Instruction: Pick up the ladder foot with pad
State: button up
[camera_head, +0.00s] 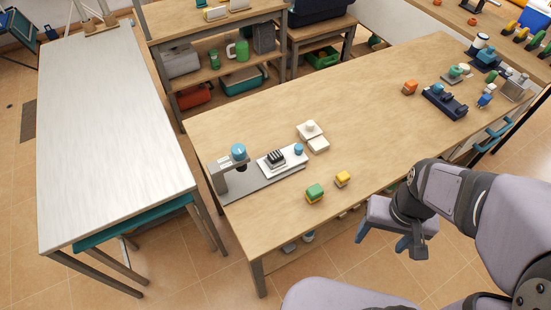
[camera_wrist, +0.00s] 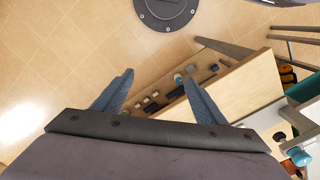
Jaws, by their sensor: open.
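My gripper (camera_head: 384,239) hangs in front of the wooden table's near edge, over the floor, with its two blue fingers apart and nothing between them. In the wrist view my gripper (camera_wrist: 158,78) is also open and empty. I cannot surely tell which thing is the ladder foot with pad. A dark ribbed piece (camera_head: 276,157) sits on a light plate on the fixture at the table's left end, well left of my gripper. Small pieces (camera_head: 290,247) lie on the shelf under the table, partly hidden. In the wrist view, several small dark and light pieces (camera_wrist: 152,102) show on that shelf.
The wooden table (camera_head: 370,100) has a clear middle. A green-yellow block (camera_head: 315,193), a yellow block (camera_head: 343,179), an orange block (camera_head: 410,87) and white pieces (camera_head: 311,130) stand on it. A dark blue tray (camera_head: 446,103) is at right. A grey-white table (camera_head: 100,120) stands left.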

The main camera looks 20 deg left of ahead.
jog(key=n+t+y+p, duration=0.1)
jog(key=n, duration=0.8)
send_over(275, 155)
jog(key=d, duration=0.1)
jog(key=f, duration=0.4)
jog(key=shift+s+d, duration=0.15)
jog(key=shift+s, duration=0.05)
jog(key=shift+a+f+n, duration=0.15)
jog(key=shift+a+n, duration=0.15)
jog(key=shift+w+a+f+p, duration=0.1)
jog(key=shift+f+p, duration=0.55)
jog(key=shift+f, duration=0.55)
jog(key=shift+w+a+f+p, duration=0.15)
jog(key=shift+f+p, duration=0.45)
jog(key=shift+f, duration=0.6)
jog(key=shift+w+a+f+p, duration=0.1)
jog(key=shift+f+p, duration=0.55)
jog(key=shift+f, duration=0.55)
